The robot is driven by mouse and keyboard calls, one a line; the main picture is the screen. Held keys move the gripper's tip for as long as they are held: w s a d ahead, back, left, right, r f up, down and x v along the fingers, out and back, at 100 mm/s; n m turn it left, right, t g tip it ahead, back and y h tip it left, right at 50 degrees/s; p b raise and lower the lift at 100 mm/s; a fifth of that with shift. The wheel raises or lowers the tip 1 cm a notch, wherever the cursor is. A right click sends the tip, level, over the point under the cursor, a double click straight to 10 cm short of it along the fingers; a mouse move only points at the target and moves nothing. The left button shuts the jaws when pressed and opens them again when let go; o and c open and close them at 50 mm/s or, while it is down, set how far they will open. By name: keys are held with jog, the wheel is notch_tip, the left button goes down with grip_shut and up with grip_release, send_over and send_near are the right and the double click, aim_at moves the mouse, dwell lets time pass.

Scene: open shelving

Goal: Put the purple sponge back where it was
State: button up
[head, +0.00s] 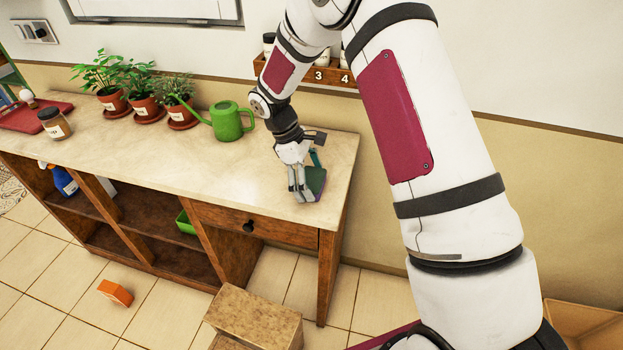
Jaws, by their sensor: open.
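The purple sponge (317,182) stands at the right end of the countertop, its dark green face showing and a thin purple edge along its right side. My gripper (303,190) is open and right at the sponge, with its grey fingers down at its left side. The fingers hide part of the sponge. I cannot tell whether they touch it or whether it is on the counter or just above it.
The wooden counter (112,152) has open shelves below. A green watering can (227,124), several potted plants and a jar (54,124) stand on it. An orange block (115,292) lies on the floor near a wooden stool (255,318). The counter's front middle is clear.

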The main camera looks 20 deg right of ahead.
jog(key=shift+r, duration=0.15)
jog(key=b+v, duration=0.1)
jog(key=v, duration=1)
jog(key=s+d+r+m+t, duration=0.1)
jog(key=s+r+m, duration=0.1)
jog(key=s+r, duration=0.5)
jog(key=s+d+r+m+t+y, duration=0.1)
jog(key=s+d+r+m+t, duration=0.15)
jog(key=s+r, duration=0.55)
jog(key=s+m+t+y, duration=0.2)
jog(key=s+m, duration=0.4)
jog(key=s, duration=1)
jog(key=shift+s+d+r+m+t+y, duration=0.25)
jog(key=shift+r+m+t+y, duration=0.15)
jog(key=shift+t, duration=0.25)
